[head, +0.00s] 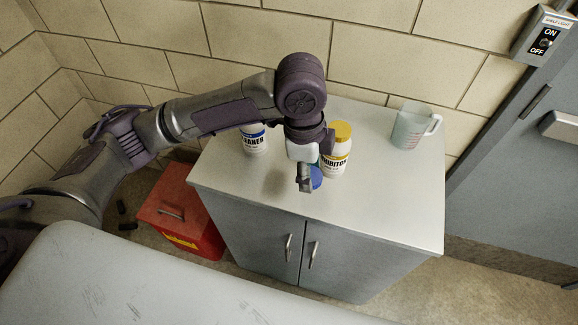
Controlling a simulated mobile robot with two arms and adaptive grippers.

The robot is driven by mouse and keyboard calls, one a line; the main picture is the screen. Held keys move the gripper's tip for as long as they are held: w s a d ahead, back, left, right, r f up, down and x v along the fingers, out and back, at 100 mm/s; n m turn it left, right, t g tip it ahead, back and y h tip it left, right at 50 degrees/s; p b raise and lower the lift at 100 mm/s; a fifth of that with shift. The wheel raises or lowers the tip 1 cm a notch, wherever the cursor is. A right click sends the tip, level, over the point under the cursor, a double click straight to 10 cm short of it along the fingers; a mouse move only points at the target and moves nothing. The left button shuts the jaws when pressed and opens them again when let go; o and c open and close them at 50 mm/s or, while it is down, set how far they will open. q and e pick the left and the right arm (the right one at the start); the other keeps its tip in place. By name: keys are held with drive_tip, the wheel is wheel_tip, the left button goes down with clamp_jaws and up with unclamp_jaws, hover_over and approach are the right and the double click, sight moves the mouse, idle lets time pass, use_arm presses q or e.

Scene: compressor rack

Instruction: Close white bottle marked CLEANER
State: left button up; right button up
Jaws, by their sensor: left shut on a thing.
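The white bottle marked CLEANER (256,143) stands upright on the cabinet top, with a blue band on its label. My left arm crosses in front of its upper part, so its mouth is hidden. My left gripper (307,181) points down over the cabinet top, to the right of this bottle and apart from it. It is shut on a round blue cap (316,178), partly hidden by the finger. I cannot tell whether the cap touches the surface. My right gripper is not in view.
A white bottle with a yellow cap, its label ending in HIBITOR (336,160), stands just behind my left gripper. A clear measuring jug (410,125) stands at the back right of the grey cabinet (390,205). A red box (175,212) is on the floor at left.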

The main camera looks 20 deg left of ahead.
use_arm(q)
drive_tip(key=shift+s+d+r, duration=0.45)
drive_tip(key=shift+d+r, duration=0.15)
drive_tip(key=shift+d, duration=0.25)
drive_tip(key=shift+s+d+r, duration=0.45)
drive_tip(key=shift+d+r, duration=0.1)
drive_tip(key=shift+d, duration=0.25)
